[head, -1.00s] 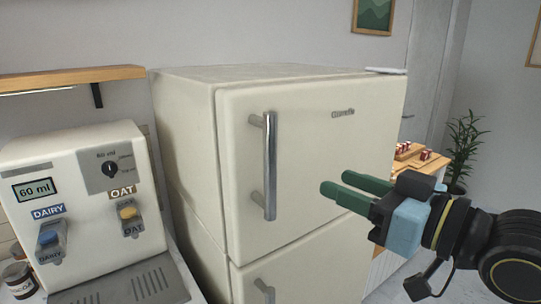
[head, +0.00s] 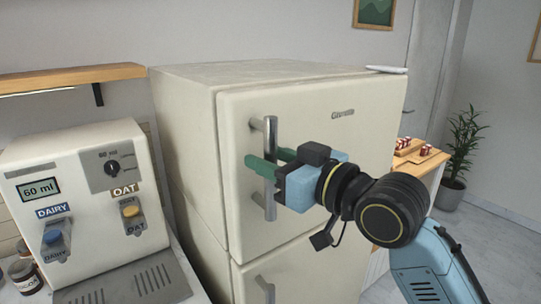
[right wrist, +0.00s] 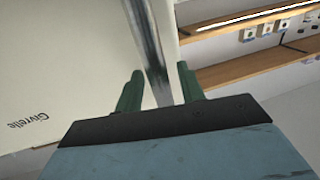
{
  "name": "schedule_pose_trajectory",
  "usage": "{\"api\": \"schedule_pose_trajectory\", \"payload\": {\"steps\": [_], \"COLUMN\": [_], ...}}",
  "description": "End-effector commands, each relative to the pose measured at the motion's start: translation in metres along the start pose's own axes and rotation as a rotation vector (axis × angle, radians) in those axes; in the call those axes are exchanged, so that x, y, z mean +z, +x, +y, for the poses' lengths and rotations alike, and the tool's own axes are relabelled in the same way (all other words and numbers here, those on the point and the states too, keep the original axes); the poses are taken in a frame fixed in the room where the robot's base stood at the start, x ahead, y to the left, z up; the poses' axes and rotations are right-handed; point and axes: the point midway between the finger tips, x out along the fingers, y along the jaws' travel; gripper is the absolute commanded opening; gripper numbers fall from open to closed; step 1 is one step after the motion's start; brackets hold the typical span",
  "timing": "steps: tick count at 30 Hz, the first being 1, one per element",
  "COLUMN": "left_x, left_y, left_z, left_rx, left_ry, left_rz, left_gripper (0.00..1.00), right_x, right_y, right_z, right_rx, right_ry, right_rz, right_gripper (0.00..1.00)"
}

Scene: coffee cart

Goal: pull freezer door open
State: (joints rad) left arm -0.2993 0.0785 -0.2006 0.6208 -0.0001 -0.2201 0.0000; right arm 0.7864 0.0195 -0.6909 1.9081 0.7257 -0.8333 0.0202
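The cream freezer door (head: 340,165) is the upper door of the fridge and is closed. Its upright chrome handle (head: 271,140) is on the door's left side. My right gripper (head: 266,166) is at the handle, its green fingers on either side of the bar. In the right wrist view the chrome handle (right wrist: 148,45) passes between the two open fingers (right wrist: 158,92), with a gap visible beside the bar. My left gripper is not in view.
A milk dispenser (head: 82,190) stands left of the fridge, under a wooden shelf (head: 70,77). The lower door has its own handle (head: 265,289). A wooden counter (head: 425,160) and a plant (head: 463,140) are at the right. Floor is free at the right.

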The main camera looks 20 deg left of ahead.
Motion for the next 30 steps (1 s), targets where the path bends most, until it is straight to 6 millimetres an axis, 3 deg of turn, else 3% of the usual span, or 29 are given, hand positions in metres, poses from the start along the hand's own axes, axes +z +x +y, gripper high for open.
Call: {"api": "schedule_pose_trajectory", "payload": {"steps": [9,18,30], "left_x": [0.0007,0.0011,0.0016], "left_y": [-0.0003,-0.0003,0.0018], "left_z": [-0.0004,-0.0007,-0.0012], "left_rx": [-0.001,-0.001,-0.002], "left_ry": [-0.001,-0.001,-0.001], "left_rz": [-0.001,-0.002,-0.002], "left_gripper": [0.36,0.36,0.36], "right_x": [0.0003,0.0004,0.0014], "right_y": [0.0028,0.0026,-0.0048], "right_z": [-0.0001,-0.0002,0.0023], "right_rx": [0.0,0.0,-0.005], "right_ry": [0.0,0.001,0.001], "right_rz": [0.0,0.0,-0.001], "right_gripper": [0.39,0.0,0.0]}}
